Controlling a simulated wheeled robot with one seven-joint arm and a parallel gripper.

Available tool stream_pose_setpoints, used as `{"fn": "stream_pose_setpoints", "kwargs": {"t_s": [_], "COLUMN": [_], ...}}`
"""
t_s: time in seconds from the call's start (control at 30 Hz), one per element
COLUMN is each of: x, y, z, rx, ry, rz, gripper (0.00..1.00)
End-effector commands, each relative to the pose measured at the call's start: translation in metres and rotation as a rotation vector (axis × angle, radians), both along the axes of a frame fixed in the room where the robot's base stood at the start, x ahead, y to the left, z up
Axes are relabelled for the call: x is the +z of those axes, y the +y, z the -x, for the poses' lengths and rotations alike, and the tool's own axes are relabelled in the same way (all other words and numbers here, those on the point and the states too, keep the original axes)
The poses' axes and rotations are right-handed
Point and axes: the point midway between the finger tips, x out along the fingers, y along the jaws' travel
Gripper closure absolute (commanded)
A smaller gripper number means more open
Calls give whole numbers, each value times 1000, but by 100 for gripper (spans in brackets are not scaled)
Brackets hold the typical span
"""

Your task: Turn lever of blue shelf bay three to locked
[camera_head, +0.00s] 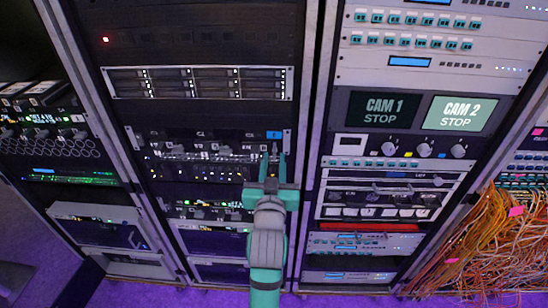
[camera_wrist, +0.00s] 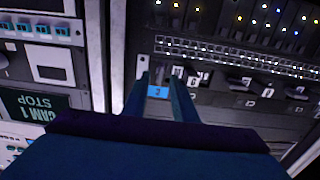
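A dark shelf (camera_head: 210,143) in the middle rack has a row of small bays with tags and levers. A blue tag (camera_head: 273,134) marks its right-hand bay; its character is too small to read surely. A small grey lever (camera_head: 274,147) shows just below the tag; its setting cannot be told. My gripper (camera_head: 273,158) is open, its two teal fingertips pointing up at this bay. In the wrist view, which is upside down, the blue tag (camera_wrist: 158,91) shows between the fingers of my gripper (camera_wrist: 159,86). The lever there is not clearly visible, and contact cannot be told.
Other levers (camera_head: 224,149) stand to the left on the same shelf. A rack post (camera_head: 311,130) rises close to the right. Beyond it are the CAM 1 (camera_head: 383,110) and CAM 2 (camera_head: 461,113) screens. Loose orange cables (camera_head: 495,240) hang at the far right.

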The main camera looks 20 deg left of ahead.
Motion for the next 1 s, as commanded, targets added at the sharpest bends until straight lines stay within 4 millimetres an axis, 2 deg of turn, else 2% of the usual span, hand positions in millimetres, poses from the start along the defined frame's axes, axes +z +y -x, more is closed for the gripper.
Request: {"fn": "stream_pose_setpoints", "kwargs": {"t_s": [0.2, 0.53, 0.63, 1.0], "x": [0, 0, 0, 0], "y": [5, 6, 6, 6], "z": [-17, -20, -20, -20], "rx": [0, 0, 0, 1], "ry": [1, 0, 1, -5], "rz": [0, 0, 0, 21], "gripper": [75, 75, 99, 100]}}
